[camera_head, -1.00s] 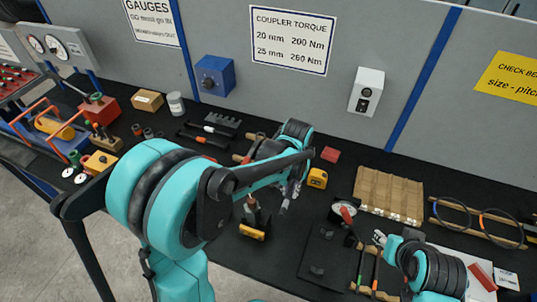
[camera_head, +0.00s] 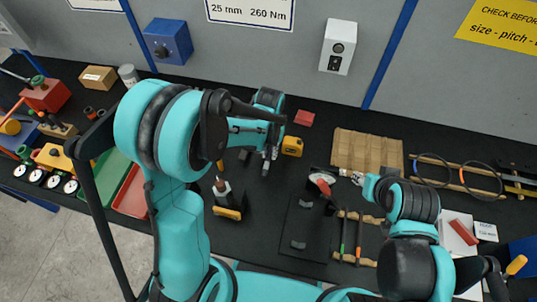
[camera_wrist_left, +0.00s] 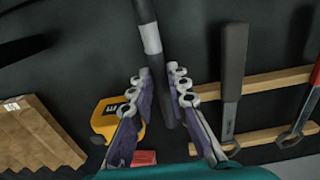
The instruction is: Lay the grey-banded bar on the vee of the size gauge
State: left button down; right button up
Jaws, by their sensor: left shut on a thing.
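My left gripper (camera_wrist_left: 161,80) is shut on the grey-banded bar (camera_wrist_left: 169,100), a dark rod with a pale grey band, in the left wrist view. The bar runs up between the fingers and out of the top of that view. In the head view my left gripper (camera_head: 268,168) is above the black bench, left of a yellow tape measure (camera_head: 291,146); the bar is hard to make out there. My right gripper (camera_head: 352,176) is beside a red-topped device (camera_head: 322,182); its fingers are too small to read. I cannot identify the size gauge or its vee for certain.
A black plate with grey pieces (camera_head: 305,228) lies at the front. Tools on wooden rails (camera_head: 358,216) lie right of the plate. A black-and-yellow tool (camera_head: 227,198) stands left of it.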

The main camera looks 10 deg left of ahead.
pick_arm(q)
jog(key=shift+f, duration=0.8)
jog(key=shift+f, duration=0.1)
jog(key=c, duration=1.5)
grip_release()
jog(key=shift+o, duration=0.2)
